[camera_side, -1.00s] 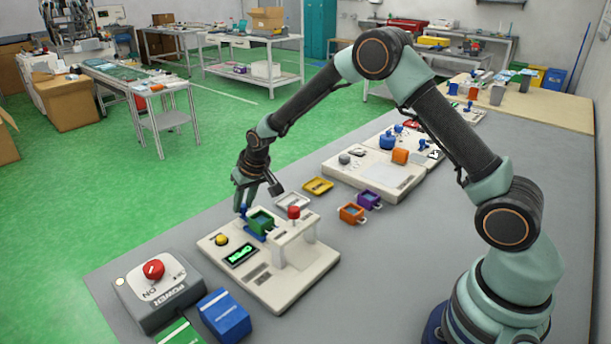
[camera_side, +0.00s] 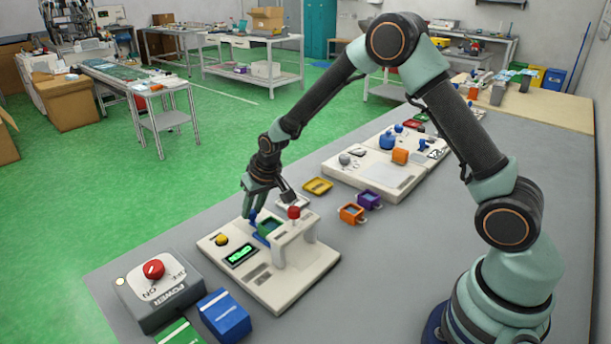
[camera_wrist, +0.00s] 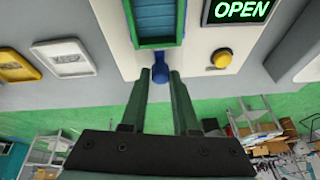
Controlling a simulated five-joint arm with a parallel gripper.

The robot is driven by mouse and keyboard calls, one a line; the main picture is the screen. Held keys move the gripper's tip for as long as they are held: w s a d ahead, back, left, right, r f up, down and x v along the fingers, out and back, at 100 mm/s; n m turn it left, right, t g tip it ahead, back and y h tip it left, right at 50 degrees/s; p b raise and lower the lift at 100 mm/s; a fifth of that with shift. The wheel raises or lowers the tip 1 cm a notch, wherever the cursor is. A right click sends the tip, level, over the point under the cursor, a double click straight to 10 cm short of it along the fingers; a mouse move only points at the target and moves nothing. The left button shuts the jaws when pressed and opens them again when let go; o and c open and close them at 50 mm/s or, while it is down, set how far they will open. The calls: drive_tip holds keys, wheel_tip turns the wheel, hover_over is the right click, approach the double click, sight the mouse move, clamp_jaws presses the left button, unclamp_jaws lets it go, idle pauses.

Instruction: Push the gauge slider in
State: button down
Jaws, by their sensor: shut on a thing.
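The gauge slider is a blue slide with a small blue knob (camera_side: 252,215) at its outer end, on a cream station board (camera_side: 285,292). It carries a green frame (camera_side: 270,227) with a blue inside, close beside the white bridge (camera_side: 299,240) with a red knob (camera_side: 293,212). My gripper (camera_side: 254,209) is shut on the slider's knob. In the wrist view my gripper (camera_wrist: 161,74) has its green fingers on both sides of the blue knob (camera_wrist: 161,66), with the green frame (camera_wrist: 157,8) beyond. The display (camera_wrist: 238,9) reads OPEN in green.
A yellow button (camera_side: 222,239) sits near the display. A power box (camera_side: 160,290) with a red knob and a blue box (camera_side: 224,315) stand in front. Yellow (camera_side: 318,186), orange (camera_side: 352,213) and purple (camera_side: 369,200) frames lie beyond the board. Another board (camera_side: 375,175) stands farther back.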

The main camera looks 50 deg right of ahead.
sight(264, 220)
drive_tip(key=shift+s+a, duration=0.15)
drive_tip(key=shift+s, duration=1.9)
drive_tip(key=c, duration=0.7)
unclamp_jaws()
drive_tip(key=shift+r, duration=0.15)
drive_tip(key=v, duration=1.1)
drive_tip(key=shift+s+r, duration=0.25)
drive_tip(key=shift+r, duration=0.1)
